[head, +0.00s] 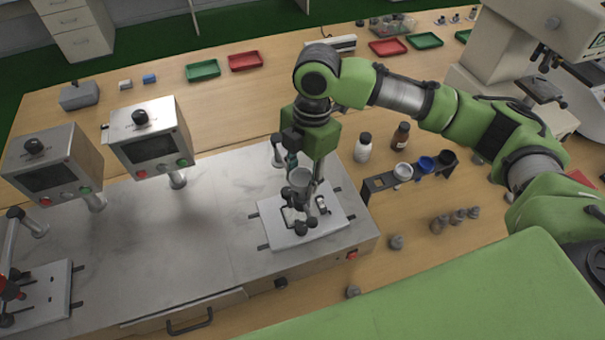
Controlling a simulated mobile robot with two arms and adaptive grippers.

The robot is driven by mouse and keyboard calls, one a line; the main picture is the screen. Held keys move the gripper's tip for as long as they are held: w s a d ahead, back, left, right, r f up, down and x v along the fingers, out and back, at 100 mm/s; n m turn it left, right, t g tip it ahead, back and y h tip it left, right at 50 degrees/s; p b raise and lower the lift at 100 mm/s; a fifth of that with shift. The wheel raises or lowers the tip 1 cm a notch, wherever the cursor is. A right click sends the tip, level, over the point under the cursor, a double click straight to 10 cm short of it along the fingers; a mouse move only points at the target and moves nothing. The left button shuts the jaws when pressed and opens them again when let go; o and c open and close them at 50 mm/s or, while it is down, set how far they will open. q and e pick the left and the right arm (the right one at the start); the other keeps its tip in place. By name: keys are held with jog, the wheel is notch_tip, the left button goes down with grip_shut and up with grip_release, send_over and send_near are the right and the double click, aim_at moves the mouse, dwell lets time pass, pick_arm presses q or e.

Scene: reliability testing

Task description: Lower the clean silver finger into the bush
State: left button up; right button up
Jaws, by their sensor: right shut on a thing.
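My right gripper (308,212) points down over the pale plate (272,229) at the right end of the steel bench. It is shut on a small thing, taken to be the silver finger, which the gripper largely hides. The bush is not clearly told apart among the small dark and silver fixture parts around the fingertips. I cannot tell whether the finger touches the bush or is inside it. My left gripper is not in view.
Two control boxes (150,134) stand on the bench to the left. A dark rack with cups (378,185), a white bottle (363,148) and a brown bottle (400,136) stand to the right. Several small grey pieces (456,218) lie nearby. Red and green trays (203,70) are behind.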

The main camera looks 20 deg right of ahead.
jog(key=shift+f, duration=1.2)
jog(key=shift+f, duration=0.2)
jog(key=shift+f, duration=0.45)
jog(key=o, duration=1.2)
jog(key=shift+o, duration=0.4)
jog(key=o, duration=0.5)
